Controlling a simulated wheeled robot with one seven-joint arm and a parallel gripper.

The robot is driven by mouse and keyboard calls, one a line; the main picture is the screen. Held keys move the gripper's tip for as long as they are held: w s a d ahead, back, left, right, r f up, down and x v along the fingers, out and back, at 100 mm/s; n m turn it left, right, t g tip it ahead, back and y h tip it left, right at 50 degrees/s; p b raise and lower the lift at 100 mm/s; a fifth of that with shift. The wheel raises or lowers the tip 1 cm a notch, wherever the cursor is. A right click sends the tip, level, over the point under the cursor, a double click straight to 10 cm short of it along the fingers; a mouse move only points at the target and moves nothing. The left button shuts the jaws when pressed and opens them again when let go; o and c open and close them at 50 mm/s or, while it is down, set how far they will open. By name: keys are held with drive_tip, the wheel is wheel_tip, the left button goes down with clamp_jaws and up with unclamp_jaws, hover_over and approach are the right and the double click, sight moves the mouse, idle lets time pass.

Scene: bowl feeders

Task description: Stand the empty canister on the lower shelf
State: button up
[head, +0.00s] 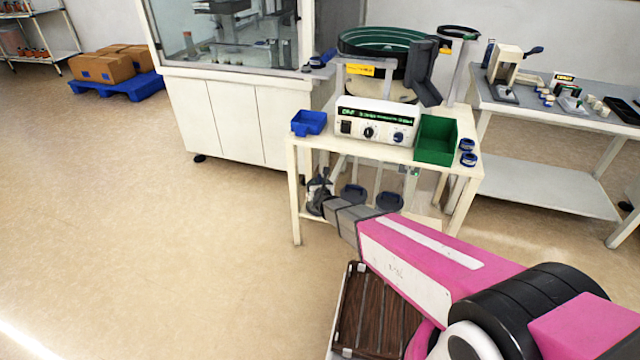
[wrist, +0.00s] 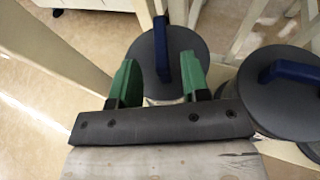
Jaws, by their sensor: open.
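In the wrist view my gripper (wrist: 158,72) is open, its green fingers spread. A grey round canister lid (wrist: 190,42) with a blue bar handle (wrist: 161,50) lies beyond and between the fingers; the handle shows in the gap. A second grey canister (wrist: 262,100) with a blue handle stands to the right. In the head view two dark canister lids (head: 352,192) (head: 390,202) show low under the feeder table, right of my gripper (head: 319,190). The lower shelf is mostly hidden by the canisters and my arm. I cannot tell which canister is empty.
The feeder table (head: 420,158) carries a control box (head: 376,122), a blue bin (head: 308,123), a green bin (head: 436,140) and a bowl feeder (head: 375,42). Its pale legs (head: 296,215) stand near my gripper. The floor (head: 150,230) to the left is clear.

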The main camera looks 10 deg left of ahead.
drive_tip(key=v, duration=0.8)
drive_tip(key=s+d+r+n+g, duration=0.1)
drive_tip(key=d+r+n+g, duration=0.25)
drive_tip(key=d+n, duration=0.6)
drive_tip(key=d+r+n+g, duration=0.2)
drive_tip(key=d+n+g, duration=0.2)
drive_tip(key=d+n, duration=0.55)
drive_tip(key=s+d+r+n+g+h, duration=0.2)
drive_tip(key=s+d+n, duration=0.4)
drive_tip(key=d, duration=0.5)
drive_tip(key=s+d+r+n+g+h, duration=0.2)
drive_tip(key=s+d+n, duration=0.4)
drive_tip(key=d, duration=0.5)
drive_tip(key=shift+s+r+n+g+h, duration=0.3)
drive_tip(key=shift+r+n+g, duration=0.4)
drive_tip(key=shift+r+g, duration=0.35)
drive_tip(key=shift+a+f, duration=0.1)
drive_tip(key=shift+f, duration=0.05)
